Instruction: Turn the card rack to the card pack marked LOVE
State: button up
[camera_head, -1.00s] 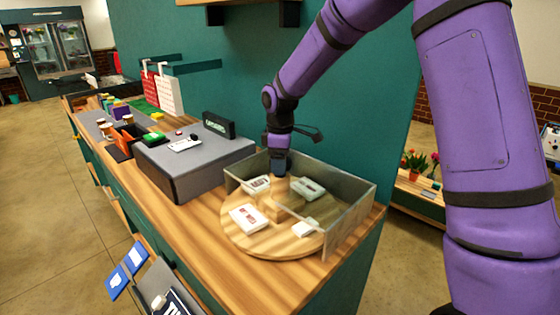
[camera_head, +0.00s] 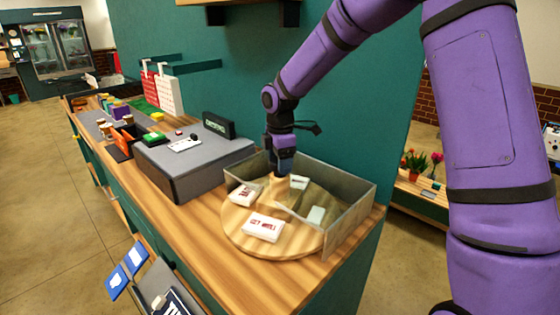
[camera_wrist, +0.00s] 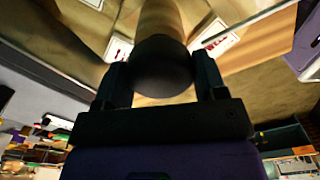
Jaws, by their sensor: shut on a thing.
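The card rack is a round wooden turntable (camera_head: 240,238) with several white card packs around a central wooden post (camera_head: 279,190). The front pack (camera_head: 263,228) carries red lettering that looks like GET WELL. The left pack (camera_head: 243,194) has red marking I cannot read. A pack at the back (camera_head: 299,182) and one at the right (camera_head: 316,215), behind the clear wall, show no readable word. My gripper (camera_head: 281,170) is above the rack's centre. In the wrist view its fingers are shut on a dark round knob (camera_wrist: 162,68) atop the post.
A grey, partly clear wall (camera_head: 350,212) encloses the rack's back and right. A grey box (camera_head: 190,165) with a dark sign (camera_head: 219,125) stands to the left on the wooden counter. The teal wall is close behind. The counter in front of the rack is clear.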

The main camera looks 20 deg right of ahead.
jog(key=shift+r+n, duration=0.1)
jog(key=shift+n, duration=6)
jog(key=shift+w+n, duration=0.1)
jog(key=shift+n, duration=0.5)
jog(key=o, duration=1.3)
notch_tip(320, 180, up, 11)
jog(key=shift+f, duration=0.15)
